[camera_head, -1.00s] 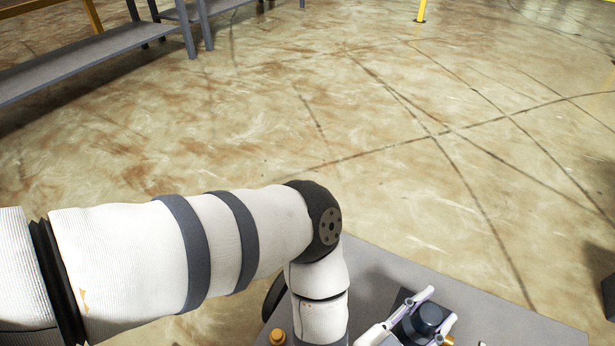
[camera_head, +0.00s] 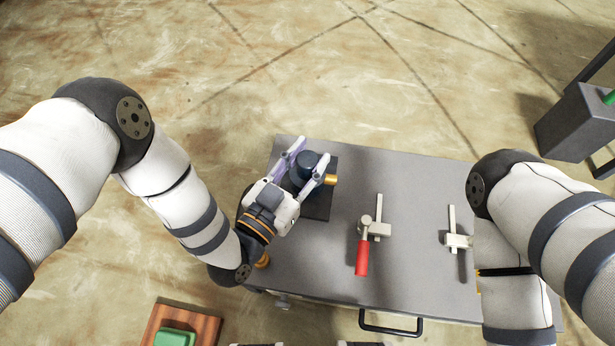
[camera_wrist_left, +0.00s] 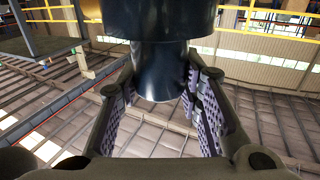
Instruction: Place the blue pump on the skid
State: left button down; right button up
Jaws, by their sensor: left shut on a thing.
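The blue pump (camera_head: 307,167), a dark blue round body with a brass port at its right, is in the head view at the far left part of a grey flat top (camera_head: 400,200). I cannot tell whether this top is the skid. My left gripper (camera_head: 309,158) is shut on the pump, one finger on each side. A dark square plate (camera_head: 318,207) shows under the pump; whether the pump touches it is unclear. The left wrist view shows the pump's dark cylinder (camera_wrist_left: 158,75) between the pads. My right arm enters from the right; its gripper is out of view.
A red-handled clamp (camera_head: 362,256) and a second pale clamp (camera_head: 458,241) stand on the grey top. A black handle (camera_head: 391,330) is on its near edge. A wooden board with a green block (camera_head: 175,337) is at lower left. A grey box (camera_head: 578,122) stands at right.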

pick_arm(q)
jog(key=w+f+b, duration=0.4)
jog(key=w+f, duration=0.2)
jog(key=shift+w+a+f, duration=0.2)
notch_tip(320, 180, down, 4)
jog(key=shift+w+r+b, duration=0.15)
jog(key=shift+r+b, duration=0.1)
jog(key=shift+b, duration=0.6)
jog(key=shift+r, duration=0.2)
jog(key=shift+f, duration=0.2)
jog(key=c, duration=1.1)
grip_release()
pick_arm(e)
jog(key=shift+g, duration=0.7)
jog(key=f, duration=0.1)
jog(key=s+f, duration=0.1)
jog(key=f, duration=0.1)
jog(key=s+f, duration=0.1)
jog(key=shift+s+f, duration=0.2)
jog(key=shift+f, duration=0.15)
